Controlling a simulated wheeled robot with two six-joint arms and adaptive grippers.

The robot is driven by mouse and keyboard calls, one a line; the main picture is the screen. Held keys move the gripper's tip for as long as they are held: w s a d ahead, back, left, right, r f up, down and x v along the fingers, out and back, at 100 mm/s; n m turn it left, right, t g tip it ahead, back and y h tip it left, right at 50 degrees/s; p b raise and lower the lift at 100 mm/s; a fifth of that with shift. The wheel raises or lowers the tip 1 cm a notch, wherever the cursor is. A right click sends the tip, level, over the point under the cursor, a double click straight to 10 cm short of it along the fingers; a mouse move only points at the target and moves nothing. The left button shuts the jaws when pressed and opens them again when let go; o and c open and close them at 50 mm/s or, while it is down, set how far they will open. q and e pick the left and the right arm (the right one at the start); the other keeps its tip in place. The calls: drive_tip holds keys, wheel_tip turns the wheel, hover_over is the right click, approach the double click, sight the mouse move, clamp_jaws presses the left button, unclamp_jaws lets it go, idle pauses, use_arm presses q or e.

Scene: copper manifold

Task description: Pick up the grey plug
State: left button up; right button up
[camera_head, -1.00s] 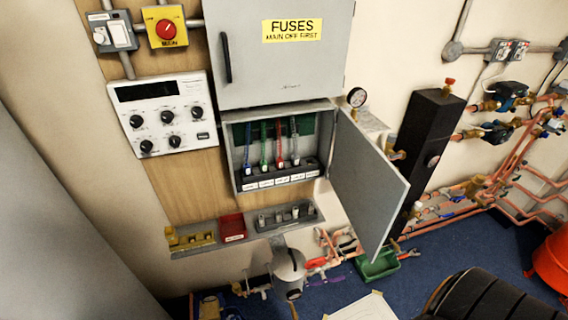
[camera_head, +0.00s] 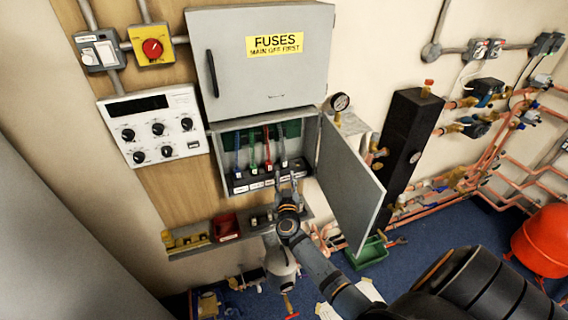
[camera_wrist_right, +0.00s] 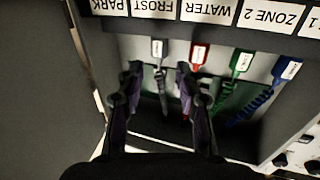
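The grey plug (camera_wrist_right: 158,48) hangs on a grey cord in the right wrist view, in front of the row of labelled sockets. In the head view the grey plug (camera_head: 284,162) is the rightmost in the open lower box, just above my fingertips. My right gripper (camera_wrist_right: 159,78) is open, with one finger on each side of the plug's cord; no contact is visible. In the head view my right gripper (camera_head: 286,178) reaches up into the box's opening. My left gripper is not in view.
A red plug (camera_wrist_right: 198,56), a green plug (camera_wrist_right: 243,63) and a blue plug (camera_wrist_right: 290,69) hang alongside; the red is close to one finger. The box's open door (camera_head: 350,185) stands to the right of my arm. A shelf (camera_head: 190,248) with a red tray (camera_head: 226,227) lies below.

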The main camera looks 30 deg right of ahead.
sight(284, 163)
drive_tip(key=x, duration=0.4)
drive_tip(key=shift+w+d+f, duration=0.1)
drive_tip(key=shift+w, duration=0.1)
drive_tip(key=b+x, duration=0.2)
drive_tip(key=x, duration=0.3)
drive_tip(key=shift+s, duration=0.1)
drive_tip(key=shift+w+d, duration=0.15)
drive_tip(key=shift+w, duration=0.05)
drive_tip(key=shift+s, duration=0.2)
drive_tip(key=c, duration=0.3)
clamp_jaws()
